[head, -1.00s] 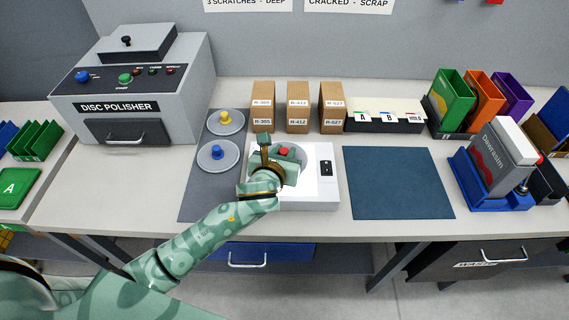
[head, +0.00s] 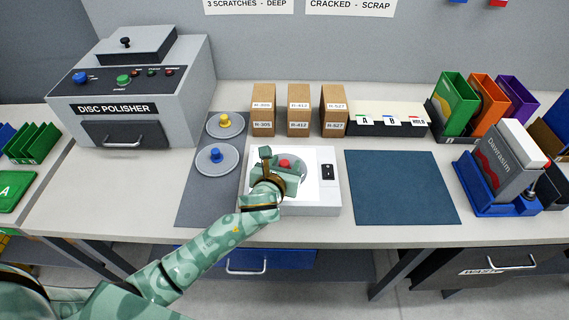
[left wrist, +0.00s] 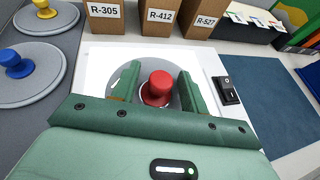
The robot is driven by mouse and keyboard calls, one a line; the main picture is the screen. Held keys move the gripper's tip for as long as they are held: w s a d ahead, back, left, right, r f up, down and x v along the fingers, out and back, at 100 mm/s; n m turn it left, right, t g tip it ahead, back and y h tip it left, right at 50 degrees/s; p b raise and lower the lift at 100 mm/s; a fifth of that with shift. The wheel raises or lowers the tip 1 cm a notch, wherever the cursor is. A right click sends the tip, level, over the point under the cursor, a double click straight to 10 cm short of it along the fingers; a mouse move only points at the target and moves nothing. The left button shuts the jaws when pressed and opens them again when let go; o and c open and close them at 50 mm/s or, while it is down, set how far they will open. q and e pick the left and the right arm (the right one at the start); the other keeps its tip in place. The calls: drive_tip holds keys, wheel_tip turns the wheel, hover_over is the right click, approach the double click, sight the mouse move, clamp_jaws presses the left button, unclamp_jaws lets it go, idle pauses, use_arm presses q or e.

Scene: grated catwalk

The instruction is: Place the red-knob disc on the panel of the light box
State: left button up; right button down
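The red-knob disc is grey with a red knob (left wrist: 158,88); in the left wrist view it lies over the white lit panel of the light box (left wrist: 98,60). In the head view the red knob (head: 285,163) shows at my left gripper (head: 281,169), and the light box (head: 320,209) sits below. My left gripper (left wrist: 158,92) is open, with one finger on each side of the knob and a visible gap on both sides. The gripper hides the near part of the disc. My right gripper is not in view.
A yellow-knob disc (head: 237,127) and a blue-knob disc (head: 230,165) lie on the grey mat (head: 198,207) left of the light box. Several cardboard boxes (head: 299,100) stand behind it. A bare blue mat (head: 400,190) lies to its right.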

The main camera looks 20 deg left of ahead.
use_arm(q)
drive_tip(key=shift+s+r, duration=0.2)
drive_tip(key=shift+s, duration=0.05)
drive_tip(key=p+v, duration=0.3)
drive_tip(key=v, duration=0.7)
drive_tip(key=shift+s+r, duration=0.1)
drive_tip(key=shift+s, duration=0.05)
drive_tip(key=shift+s+r, duration=0.15)
drive_tip(key=shift+s, duration=0.4)
